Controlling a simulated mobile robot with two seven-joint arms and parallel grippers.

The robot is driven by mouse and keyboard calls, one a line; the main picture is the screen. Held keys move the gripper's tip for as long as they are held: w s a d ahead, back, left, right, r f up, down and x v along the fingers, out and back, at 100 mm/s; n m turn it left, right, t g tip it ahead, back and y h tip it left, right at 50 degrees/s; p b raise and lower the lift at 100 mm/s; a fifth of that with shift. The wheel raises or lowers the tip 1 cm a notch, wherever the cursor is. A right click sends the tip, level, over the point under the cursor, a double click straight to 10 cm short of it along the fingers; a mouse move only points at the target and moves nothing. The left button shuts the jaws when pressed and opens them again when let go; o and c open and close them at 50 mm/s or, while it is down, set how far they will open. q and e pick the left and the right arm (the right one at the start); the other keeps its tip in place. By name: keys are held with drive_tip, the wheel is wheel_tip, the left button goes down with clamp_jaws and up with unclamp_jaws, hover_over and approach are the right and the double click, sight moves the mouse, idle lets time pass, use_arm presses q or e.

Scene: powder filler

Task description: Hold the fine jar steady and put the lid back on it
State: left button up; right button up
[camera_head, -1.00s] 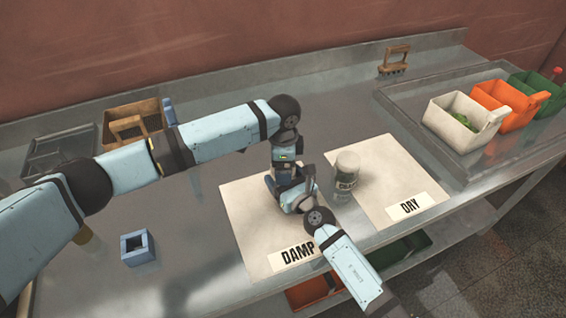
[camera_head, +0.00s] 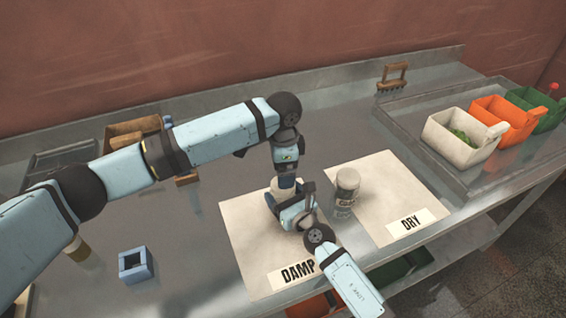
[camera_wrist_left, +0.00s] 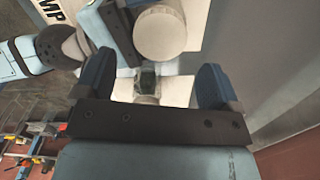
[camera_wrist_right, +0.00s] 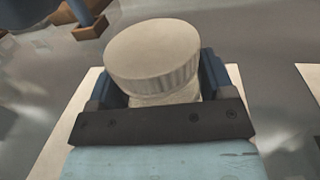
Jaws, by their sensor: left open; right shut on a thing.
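My right gripper (camera_head: 283,207) is shut around a pale jar (camera_wrist_right: 165,100) over the DAMP mat. The jar's name label is not visible. A round white ribbed lid (camera_wrist_right: 152,55) sits on top of the jar in the right wrist view; whether it is fully screwed down I cannot tell. The lid also shows in the left wrist view (camera_wrist_left: 160,37) and in the head view (camera_head: 283,184). My left gripper (camera_wrist_left: 158,80) is open and empty, pointing down just above the lid, with its fingers apart from it.
A second labelled jar (camera_head: 346,190) with a pale lid stands on the DRY mat (camera_head: 395,195), close right of my grippers. A blue square holder (camera_head: 136,265) is at front left. White (camera_head: 465,138), orange (camera_head: 505,120) and green bins stand at the right. A wooden-handled tool (camera_head: 392,75) is at the back.

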sight(283, 196)
use_arm(q)
drive_tip(key=n, duration=0.1)
drive_tip(key=r+n, duration=0.1)
drive_tip(key=n, duration=0.1)
drive_tip(key=shift+r, duration=0.25)
drive_tip(key=n, duration=0.1)
drive_tip(key=r+n, duration=0.1)
drive_tip(key=n, duration=0.2)
drive_tip(key=shift+r, duration=0.25)
drive_tip(key=shift+f, duration=4.05)
drive_tip(key=c, duration=0.9)
drive_tip(key=shift+c, duration=0.2)
drive_tip(key=o, duration=1.1)
